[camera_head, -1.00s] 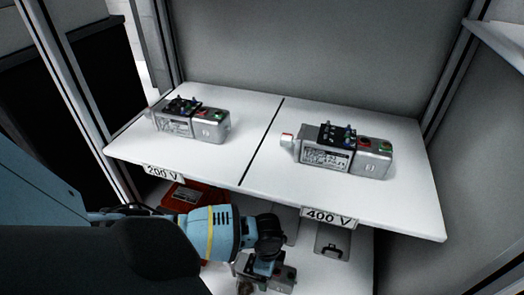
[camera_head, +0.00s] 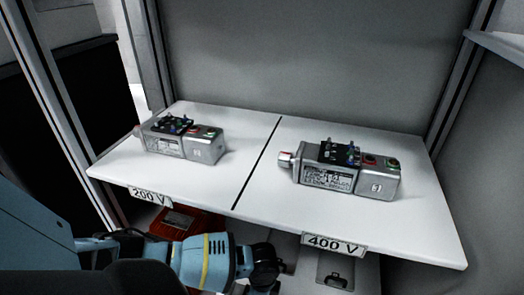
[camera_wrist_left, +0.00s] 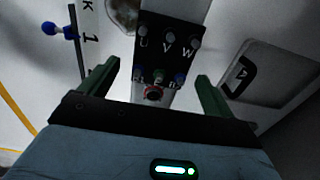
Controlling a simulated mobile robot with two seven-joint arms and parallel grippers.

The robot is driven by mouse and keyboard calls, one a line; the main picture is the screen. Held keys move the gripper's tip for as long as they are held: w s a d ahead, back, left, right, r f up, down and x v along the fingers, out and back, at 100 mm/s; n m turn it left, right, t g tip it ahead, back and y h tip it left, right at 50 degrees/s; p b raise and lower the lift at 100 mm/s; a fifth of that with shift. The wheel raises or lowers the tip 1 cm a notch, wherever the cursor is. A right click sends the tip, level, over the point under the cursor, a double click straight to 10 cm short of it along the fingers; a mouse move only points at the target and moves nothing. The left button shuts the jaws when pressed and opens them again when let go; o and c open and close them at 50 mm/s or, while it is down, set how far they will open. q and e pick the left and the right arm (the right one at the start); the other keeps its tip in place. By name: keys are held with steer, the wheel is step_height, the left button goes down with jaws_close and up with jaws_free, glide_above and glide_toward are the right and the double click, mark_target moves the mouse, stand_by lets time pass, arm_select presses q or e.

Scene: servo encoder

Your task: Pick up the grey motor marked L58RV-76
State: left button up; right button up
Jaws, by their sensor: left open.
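My left gripper (camera_wrist_left: 157,74) is open in the left wrist view, its two green fingers on either side of a motor's black terminal block (camera_wrist_left: 168,52) lettered U V W. Coloured terminals show between the fingers; no grip is visible. In the head view my left wrist (camera_head: 265,268) is below the shelf front, its fingers cut off by the lower edge. One grey motor (camera_head: 185,142) lies on the shelf's 200 V side and another (camera_head: 343,172) on the 400 V side. Their labels are too small to read surely, and L58RV-76 is not legible. My right gripper is not in view.
The white shelf (camera_head: 225,185) overhangs my left arm, with a 200 V sign (camera_head: 150,196) and a 400 V sign (camera_head: 333,244) on its front edge. A red case (camera_head: 178,222) and a grey case (camera_head: 335,272) are below it. Side posts flank the shelf.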

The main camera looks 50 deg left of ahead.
arm_select(q)
step_height(320, 180, down, 4)
steer(key=b, duration=0.3)
steer(key=shift+s+a+f, duration=0.15)
steer(key=shift+f, duration=0.4)
steer(key=c, duration=1.7)
steer(key=shift+c, duration=1)
jaws_close()
